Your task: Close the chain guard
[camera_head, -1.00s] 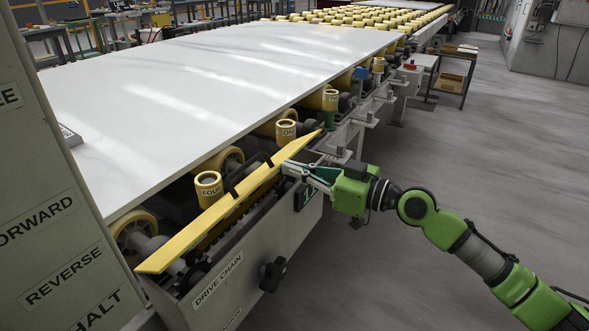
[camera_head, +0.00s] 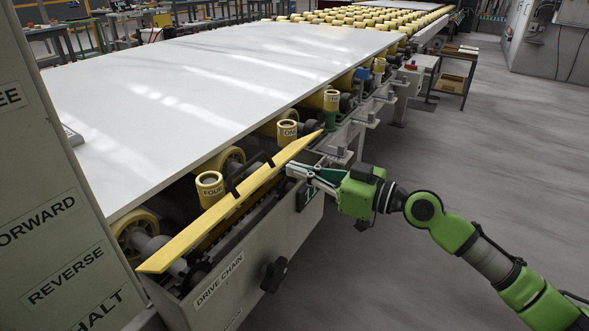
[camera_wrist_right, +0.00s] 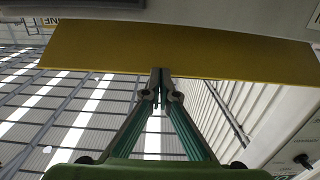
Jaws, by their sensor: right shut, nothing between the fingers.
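The chain guard (camera_head: 240,202) is a long yellow plate along the side of the conveyor, raised and tilted above the grey drive chain housing (camera_head: 255,252). Dark openings and chain parts show beneath it, so it stands open. My right gripper (camera_head: 289,169) is shut and empty at the guard's outer side, near its far end. In the right wrist view the closed fingertips (camera_wrist_right: 160,73) are at the edge of the yellow guard (camera_wrist_right: 190,48). I cannot tell whether they touch it. My left gripper is not in view.
A large white slab (camera_head: 200,90) lies on the rollers behind the guard. Yellow cups on posts, one marked FOUR (camera_head: 210,189), stand close behind it. A black knob (camera_head: 273,275) sticks out of the housing. A grey control panel (camera_head: 50,200) stands at left.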

